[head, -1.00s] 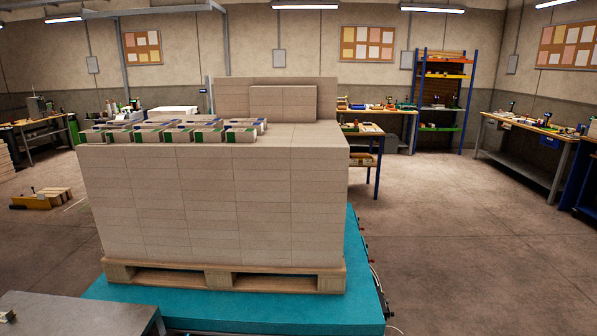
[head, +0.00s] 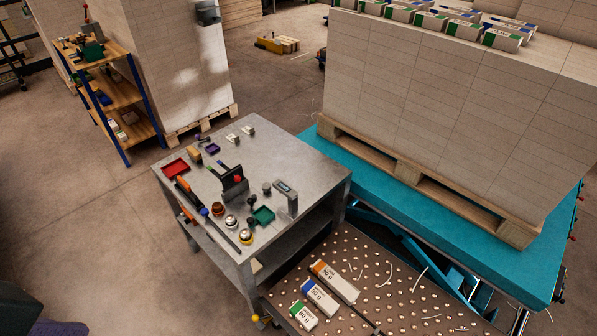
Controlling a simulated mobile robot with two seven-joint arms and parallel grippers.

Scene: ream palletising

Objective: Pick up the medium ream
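Three white reams lie side by side on a perforated, ball-studded surface (head: 395,290) at the bottom of the head view. One has an orange end band (head: 333,279), one a blue band (head: 319,298), and one a green band (head: 303,316). The blue-banded ream lies between the other two and looks middle in length, the orange one longest and the green one shortest. Their printed labels are too small to read surely. Neither of my grippers shows in the head view.
A grey metal cart (head: 270,160) with tools and small trays stands just beyond the reams. A tall stack of reams on a wooden pallet (head: 430,185) sits on a teal lift platform (head: 385,198) at the right. A shelf (head: 120,95) stands at the far left.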

